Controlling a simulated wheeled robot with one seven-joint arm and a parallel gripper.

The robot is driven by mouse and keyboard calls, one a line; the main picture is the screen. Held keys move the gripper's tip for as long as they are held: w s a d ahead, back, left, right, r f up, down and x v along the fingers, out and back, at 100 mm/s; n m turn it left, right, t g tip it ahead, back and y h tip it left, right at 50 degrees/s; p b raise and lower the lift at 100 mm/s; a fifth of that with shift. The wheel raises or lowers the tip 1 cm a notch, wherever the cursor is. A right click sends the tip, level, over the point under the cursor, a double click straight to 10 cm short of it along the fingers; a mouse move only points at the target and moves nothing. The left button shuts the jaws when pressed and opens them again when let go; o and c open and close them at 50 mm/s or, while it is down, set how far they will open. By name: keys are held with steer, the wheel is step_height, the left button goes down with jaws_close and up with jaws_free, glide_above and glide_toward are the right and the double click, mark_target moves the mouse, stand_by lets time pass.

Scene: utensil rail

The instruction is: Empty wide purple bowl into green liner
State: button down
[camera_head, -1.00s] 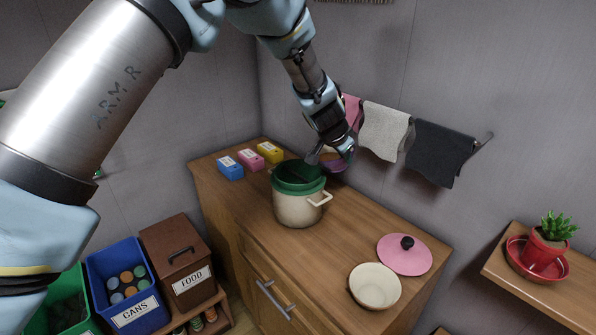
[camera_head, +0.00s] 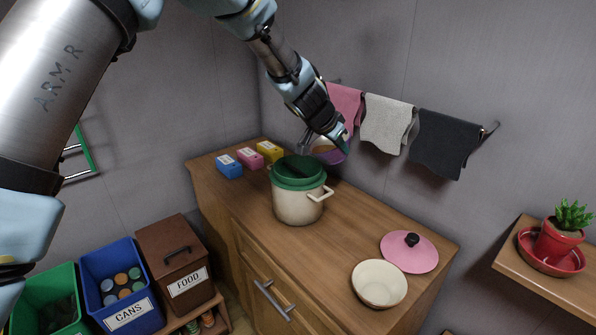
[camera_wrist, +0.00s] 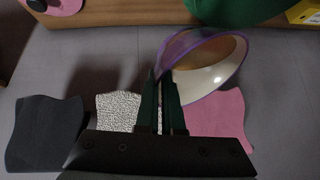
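The wide purple bowl (camera_head: 331,155) is in the air just behind and to the right of the cream pot (camera_head: 298,206), tilted. It also shows in the wrist view (camera_wrist: 215,82), with a purple rim and a pale and brown inside; I cannot tell whether it holds anything. My gripper (camera_head: 343,146) is shut on the bowl's rim, its two dark fingers (camera_wrist: 160,88) on either side of the edge. The green liner (camera_head: 297,168) sits in the pot, its rim showing above it. Its inside looks dark.
A pink lid (camera_head: 409,252) and a cream bowl (camera_head: 379,284) lie on the counter's right end. Blue (camera_head: 229,166), pink (camera_head: 250,158) and yellow (camera_head: 270,152) boxes stand at the back left. Towels (camera_head: 387,123) hang on the wall rail close to my gripper.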

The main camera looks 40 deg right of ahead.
mark_target(322, 157)
steer(key=shift+w+a+r+n+g+h+b, duration=0.3)
steer(key=shift+w+a+r+g+h+b, duration=0.3)
steer(key=shift+b, duration=2.15)
steer(key=shift+w+a+f+n+g+h+b, duration=0.15)
steer(key=shift+w+a+h+b, duration=0.25)
steer(key=shift+b, duration=1)
steer(key=shift+w+a+n+g+h+b, duration=0.25)
steer(key=shift+w+b, duration=0.25)
steer(key=shift+b, duration=0.85)
steer(key=shift+w+a+f+b, duration=0.1)
steer(key=shift+w+a+b, duration=0.1)
steer(key=shift+b, duration=0.6)
steer(key=shift+w+a+f+g+h+b, duration=0.1)
steer(key=shift+a+g+h+b, duration=0.05)
steer(key=shift+g+h+b, duration=0.4)
